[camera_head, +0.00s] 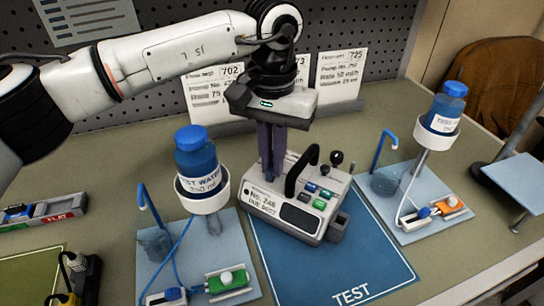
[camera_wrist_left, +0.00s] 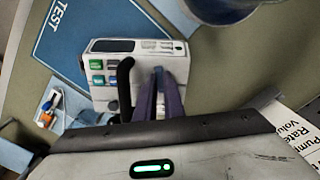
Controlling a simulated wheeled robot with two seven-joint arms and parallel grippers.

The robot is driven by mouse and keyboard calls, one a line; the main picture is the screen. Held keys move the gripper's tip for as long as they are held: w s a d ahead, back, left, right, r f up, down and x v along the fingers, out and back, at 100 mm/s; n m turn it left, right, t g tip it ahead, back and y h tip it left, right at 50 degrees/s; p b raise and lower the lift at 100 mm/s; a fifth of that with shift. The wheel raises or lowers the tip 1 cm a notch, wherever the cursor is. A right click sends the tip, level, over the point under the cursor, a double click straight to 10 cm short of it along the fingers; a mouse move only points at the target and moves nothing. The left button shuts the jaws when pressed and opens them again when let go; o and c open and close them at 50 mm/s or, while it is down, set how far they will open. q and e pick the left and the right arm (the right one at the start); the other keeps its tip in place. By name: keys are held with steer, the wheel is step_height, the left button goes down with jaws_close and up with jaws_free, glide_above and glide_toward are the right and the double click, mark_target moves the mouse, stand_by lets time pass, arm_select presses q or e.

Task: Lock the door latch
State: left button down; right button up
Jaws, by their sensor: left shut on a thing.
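The infusion pump (camera_head: 292,208) is a white box with a label, dark screen, coloured buttons and a black curved handle (camera_head: 300,172). It stands at the back of the blue TEST mat (camera_head: 345,255). My left gripper (camera_head: 270,172) points down at the pump's top, just left of the handle. Its purple fingers are close together. In the left wrist view the fingertips (camera_wrist_left: 158,75) meet the pump's face (camera_wrist_left: 130,60) beside the handle. They are shut on a small part there, apparently the door latch, which the fingers hide. My right gripper is out of view.
Bottle stands hold a blue-capped bottle to the left (camera_head: 197,165) and another to the right (camera_head: 442,112). White cards (camera_head: 340,78) stand at the back. The front of the TEST mat is clear.

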arm_select(q)
steer(key=shift+m, duration=1)
steer(key=c, duration=1.9)
jaws_free()
steer(key=shift+o, duration=0.2)
step_height(320, 180, up, 10)
steer(key=shift+r, duration=0.2)
